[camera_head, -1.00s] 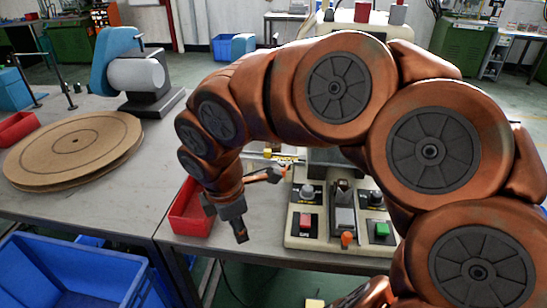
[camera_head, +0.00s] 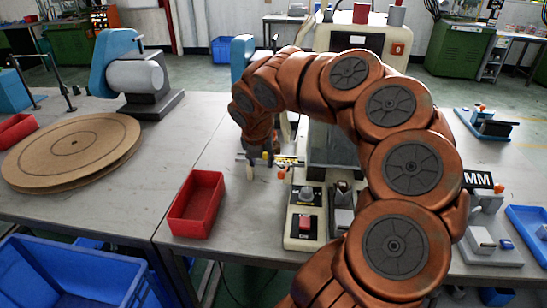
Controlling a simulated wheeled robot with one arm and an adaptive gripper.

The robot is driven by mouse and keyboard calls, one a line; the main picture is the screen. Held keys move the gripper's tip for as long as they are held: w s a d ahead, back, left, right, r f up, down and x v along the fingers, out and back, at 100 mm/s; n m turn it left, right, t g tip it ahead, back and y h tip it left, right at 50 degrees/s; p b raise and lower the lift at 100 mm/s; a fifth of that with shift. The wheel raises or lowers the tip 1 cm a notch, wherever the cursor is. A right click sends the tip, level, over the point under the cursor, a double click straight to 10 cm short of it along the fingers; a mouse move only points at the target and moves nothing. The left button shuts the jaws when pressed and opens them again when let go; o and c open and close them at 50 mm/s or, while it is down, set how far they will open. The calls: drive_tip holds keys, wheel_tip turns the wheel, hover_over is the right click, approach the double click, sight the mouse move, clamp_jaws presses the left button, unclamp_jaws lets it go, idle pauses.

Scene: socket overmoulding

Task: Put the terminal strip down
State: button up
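My gripper (camera_head: 256,165) hangs low over the table, at the left front of the moulding machine (camera_head: 345,90) and behind the red bin. It is small and partly covered by my wrist, so I cannot tell whether it is open or shut. A thin yellowish and dark piece (camera_head: 286,160) shows just right of the gripper, by the machine. I cannot tell whether it is the terminal strip or part of the machine, or whether the gripper touches it. No terminal strip can be made out clearly elsewhere.
An empty red bin (camera_head: 197,203) stands on the table (camera_head: 178,250) near its front edge. A round brown board (camera_head: 72,150) lies left. Table between board and bin is clear.

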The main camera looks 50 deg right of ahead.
drive_tip(key=shift+w+d+f+p, duration=0.25)
drive_tip(key=shift+w+d+f, duration=0.5)
drive_tip(key=shift+w+d, duration=0.55)
drive_tip(key=shift+w+d+f+p, duration=0.3)
drive_tip(key=shift+w+d+f, duration=0.55)
drive_tip(key=shift+d, duration=0.8)
drive_tip(key=shift+w+d+f+p, duration=0.25)
drive_tip(key=shift+w+d+f, duration=0.45)
drive_tip(key=shift+w+d, duration=0.6)
drive_tip(key=shift+s+d, duration=0.15)
drive_tip(key=shift+s, duration=0.05)
drive_tip(key=shift+c, duration=0.4)
clamp_jaws()
